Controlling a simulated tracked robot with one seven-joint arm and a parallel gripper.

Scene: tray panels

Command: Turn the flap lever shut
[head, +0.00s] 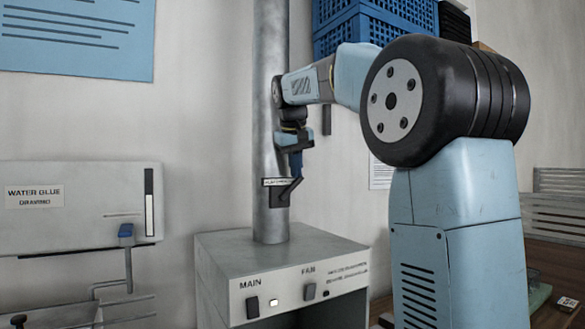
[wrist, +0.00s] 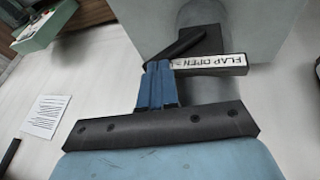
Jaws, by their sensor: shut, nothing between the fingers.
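The flap lever (head: 289,190) is a black arm on a black mount at the front of the grey vertical pipe (head: 268,120). In the head view it slants up to the right. A white label (head: 276,182) sits by it; in the wrist view the label (wrist: 210,65) reads "FLAP OPEN". My gripper (head: 296,172) points down at the lever's outer end, its blue fingers shut and empty. In the wrist view the fingertips (wrist: 157,64) are close to the end of the lever (wrist: 184,44) and the label's left end; I cannot tell whether they touch.
A grey box (head: 300,262) with MAIN and FAN switches stands below the pipe. Blue crates (head: 365,25) are stacked behind my arm. Clear wall lies left of the pipe.

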